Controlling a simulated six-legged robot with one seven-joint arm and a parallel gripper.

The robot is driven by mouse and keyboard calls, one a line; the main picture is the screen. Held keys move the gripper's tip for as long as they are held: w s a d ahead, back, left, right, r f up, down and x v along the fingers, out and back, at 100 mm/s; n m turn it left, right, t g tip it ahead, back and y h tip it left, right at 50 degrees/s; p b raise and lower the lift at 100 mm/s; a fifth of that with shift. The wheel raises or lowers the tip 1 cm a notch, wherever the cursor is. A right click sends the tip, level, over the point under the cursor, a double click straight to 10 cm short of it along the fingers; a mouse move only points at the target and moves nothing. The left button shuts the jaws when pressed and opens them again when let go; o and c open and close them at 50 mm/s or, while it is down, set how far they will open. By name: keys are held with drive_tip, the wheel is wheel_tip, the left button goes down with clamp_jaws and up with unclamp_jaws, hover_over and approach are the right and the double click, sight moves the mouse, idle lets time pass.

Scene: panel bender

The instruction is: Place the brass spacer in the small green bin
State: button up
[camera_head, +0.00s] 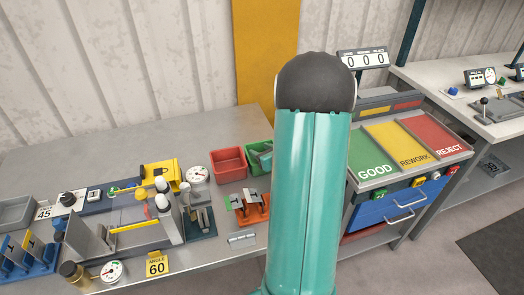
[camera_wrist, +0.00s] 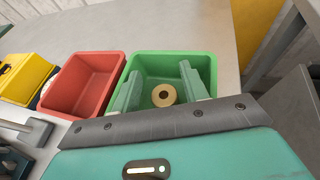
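The small green bin (camera_wrist: 205,62) is in the middle of the wrist view. In the head view the green bin (camera_head: 254,163) is partly hidden behind my arm. The brass spacer (camera_wrist: 155,97), a gold ring with a dark hole, lies inside the bin, seen from above. My gripper (camera_wrist: 160,68) is over the bin with its two green fingers apart, one on each side of the spacer. Gaps show between the spacer and both fingers. The spacer cannot be made out in the head view.
A red bin (camera_wrist: 85,82) stands just left of the green bin. A yellow holder (camera_wrist: 23,78) is further left. GOOD, REWORK and REJECT trays (camera_head: 400,145) stand right of my arm. Bare bench (camera_head: 120,150) lies behind the fixtures.

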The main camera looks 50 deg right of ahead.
drive_tip(key=shift+o, duration=0.2)
drive_tip(key=shift+s+a+f, duration=0.1)
drive_tip(key=shift+s+f, duration=0.05)
drive_tip(key=shift+f, duration=0.35)
drive_tip(key=shift+d+r, duration=0.2)
drive_tip(key=shift+r, duration=0.45)
drive_tip(key=v, duration=1.2)
drive_tip(key=w+a+r+n+g+y, duration=0.25)
drive_tip(key=a+n, duration=0.35)
drive_tip(key=a, duration=0.3)
drive_tip(key=w+a+r+n+g+y, duration=0.1)
drive_tip(key=a+r+n+y, duration=0.2)
drive_tip(key=a+n, duration=0.4)
drive_tip(key=w+a+r+n+g+y, duration=0.1)
drive_tip(key=a+r+n+g+y, duration=0.15)
drive_tip(key=a+n, duration=0.55)
drive_tip(key=s+a+r+n+g+h, duration=0.1)
drive_tip(key=s+a+r+n+h, duration=0.1)
drive_tip(key=n, duration=0.6)
drive_tip(key=s+a+r+n+h, duration=0.3)
drive_tip(key=s+a+r+n, duration=0.2)
drive_tip(key=a+n, duration=0.4)
drive_tip(key=shift+s+g, duration=0.4)
drive_tip(key=shift+s, duration=0.3)
